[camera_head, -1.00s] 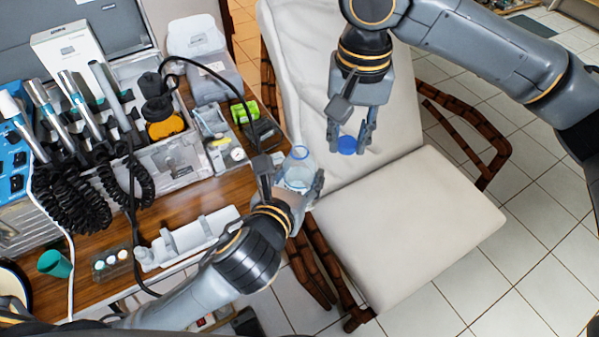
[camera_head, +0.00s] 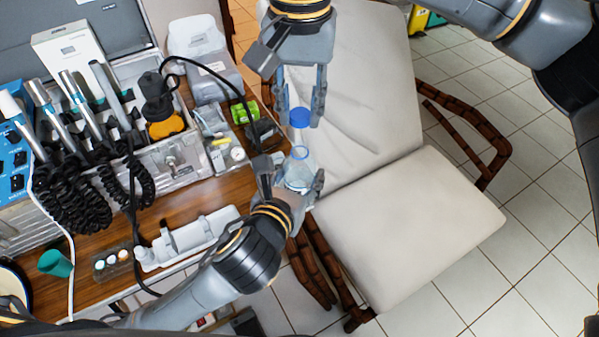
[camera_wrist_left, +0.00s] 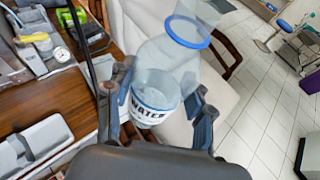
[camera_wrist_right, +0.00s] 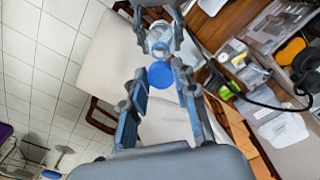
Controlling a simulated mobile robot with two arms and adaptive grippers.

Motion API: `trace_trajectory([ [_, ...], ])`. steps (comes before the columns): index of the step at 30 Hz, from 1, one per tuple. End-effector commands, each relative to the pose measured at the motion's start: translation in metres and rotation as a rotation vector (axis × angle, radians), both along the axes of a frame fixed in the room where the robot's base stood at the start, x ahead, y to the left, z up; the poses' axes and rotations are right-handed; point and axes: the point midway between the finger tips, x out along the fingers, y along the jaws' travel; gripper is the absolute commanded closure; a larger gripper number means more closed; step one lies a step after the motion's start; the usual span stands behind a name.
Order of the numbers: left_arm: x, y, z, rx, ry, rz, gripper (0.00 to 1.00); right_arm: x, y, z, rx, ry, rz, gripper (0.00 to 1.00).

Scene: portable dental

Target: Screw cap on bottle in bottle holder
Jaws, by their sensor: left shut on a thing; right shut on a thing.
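The clear water bottle (camera_head: 299,170) is upright and uncapped, held in my left gripper (camera_head: 292,183) above the gap between table and chair. The left wrist view shows the bottle (camera_wrist_left: 158,88) with its WATER label and blue neck ring between the fingers (camera_wrist_left: 158,112). My right gripper (camera_head: 299,105) points down and is shut on the blue cap (camera_head: 299,117), just above the bottle mouth and apart from it. The right wrist view shows the cap (camera_wrist_right: 161,74) at the fingertips, with the bottle (camera_wrist_right: 160,38) beyond it.
The dental unit (camera_head: 165,160) with handpieces and coiled hoses stands at the left. A black hose (camera_head: 245,105) arches near both grippers. The white chair (camera_head: 400,225) is behind and right, with clear seat.

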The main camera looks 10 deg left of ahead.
Motion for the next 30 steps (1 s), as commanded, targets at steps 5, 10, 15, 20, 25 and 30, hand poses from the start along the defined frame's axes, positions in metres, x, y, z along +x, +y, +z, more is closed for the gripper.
trace_trajectory([
  [5, 0.000, 0.000, 0.001, -0.001, -0.002, 0.000, 1.00, -0.001, -0.001, -0.017, -0.002, 0.002, 0.001, 0.81],
  [10, 0.000, 0.000, 0.001, -0.001, -0.002, 0.000, 1.00, 0.000, -0.001, -0.031, -0.001, 0.001, 0.000, 0.81],
  [15, 0.000, 0.000, 0.001, 0.000, -0.002, 0.000, 1.00, 0.000, 0.000, -0.034, 0.000, 0.000, 0.000, 0.81],
  [20, 0.000, 0.000, 0.001, 0.000, -0.002, 0.000, 1.00, 0.000, 0.000, -0.034, 0.000, 0.001, 0.000, 0.81],
  [25, 0.000, 0.000, 0.001, 0.000, -0.002, 0.000, 1.00, -0.001, 0.000, -0.033, -0.003, 0.000, -0.001, 0.81],
  [30, 0.000, 0.000, 0.001, 0.000, -0.002, 0.000, 1.00, -0.001, 0.000, -0.033, -0.003, 0.000, -0.001, 0.81],
])
